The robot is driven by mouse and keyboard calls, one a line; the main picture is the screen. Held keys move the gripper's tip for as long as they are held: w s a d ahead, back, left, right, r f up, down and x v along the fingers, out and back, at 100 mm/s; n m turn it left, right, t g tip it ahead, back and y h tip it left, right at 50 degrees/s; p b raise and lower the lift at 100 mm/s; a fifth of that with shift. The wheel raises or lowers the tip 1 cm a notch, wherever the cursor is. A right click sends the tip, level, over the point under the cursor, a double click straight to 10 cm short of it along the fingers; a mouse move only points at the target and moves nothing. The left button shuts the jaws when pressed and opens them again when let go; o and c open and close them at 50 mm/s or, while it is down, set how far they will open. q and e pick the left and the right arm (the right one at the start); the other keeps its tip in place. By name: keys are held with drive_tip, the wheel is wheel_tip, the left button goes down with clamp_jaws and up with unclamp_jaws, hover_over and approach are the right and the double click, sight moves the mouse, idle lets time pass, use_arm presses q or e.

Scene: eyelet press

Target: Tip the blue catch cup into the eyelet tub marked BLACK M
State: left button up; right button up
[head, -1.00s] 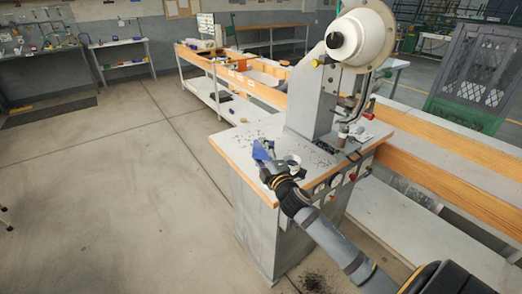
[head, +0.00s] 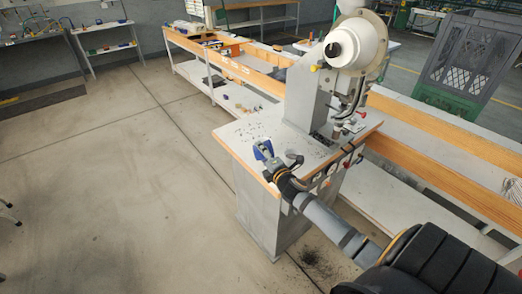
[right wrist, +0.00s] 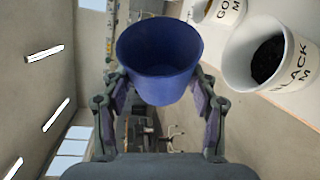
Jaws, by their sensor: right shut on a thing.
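My right gripper (right wrist: 160,105) is shut on the blue catch cup (right wrist: 160,60), one finger on each side of it in the right wrist view. The cup is tilted well over compared with the tubs, and its visible inside is plain blue. In the head view the blue cup (head: 263,150) and right gripper (head: 270,160) are above the left front of the press table. The white tub marked BLACK M (right wrist: 292,78), its first letter cut off, is right of the cup, apart from it, with dark contents. My left gripper is not in view.
A second white tub, marked GO (right wrist: 228,14), is beside it, partly out of frame. The eyelet press (head: 308,98) stands on the table (head: 232,134), with dark bits scattered on the top. A dark spill (head: 312,257) lies on the floor. Open floor is left.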

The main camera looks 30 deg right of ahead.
drive_tip(key=n+p, duration=0.1)
drive_tip(key=p, duration=0.1)
drive_tip(key=a+n+g+p, duration=0.1)
drive_tip(key=p, duration=0.2)
drive_tip(key=shift+w+n+h+p, duration=0.15)
drive_tip(key=shift+n+h+p, duration=0.15)
wheel_tip(320, 180, down, 2)
drive_tip(key=n+g+h+p, duration=0.1)
drive_tip(key=n+p, duration=0.1)
drive_tip(key=n+g+p, duration=0.1)
drive_tip(key=n+p, duration=0.1)
drive_tip(key=shift+d+f+n+g+h+p, duration=0.15)
drive_tip(key=shift+n+g+h+p, duration=0.15)
drive_tip(key=shift+h+p, duration=0.1)
drive_tip(key=shift+d+f+n+g+h, duration=0.15)
drive_tip(key=shift+f+n+g+h, duration=0.2)
drive_tip(key=shift+n, duration=0.35)
drive_tip(key=shift+s+d+f+n+g+h, duration=0.15)
drive_tip(key=shift+f+n+h, duration=0.2)
drive_tip(key=shift+n, duration=0.1)
drive_tip(key=shift+s+d+f+n+g+h, duration=0.1)
drive_tip(key=shift+d+f+n+h, duration=0.15)
drive_tip(key=shift+n, duration=0.2)
drive_tip(key=shift+a, duration=0.1)
drive_tip(key=shift+s, duration=0.1)
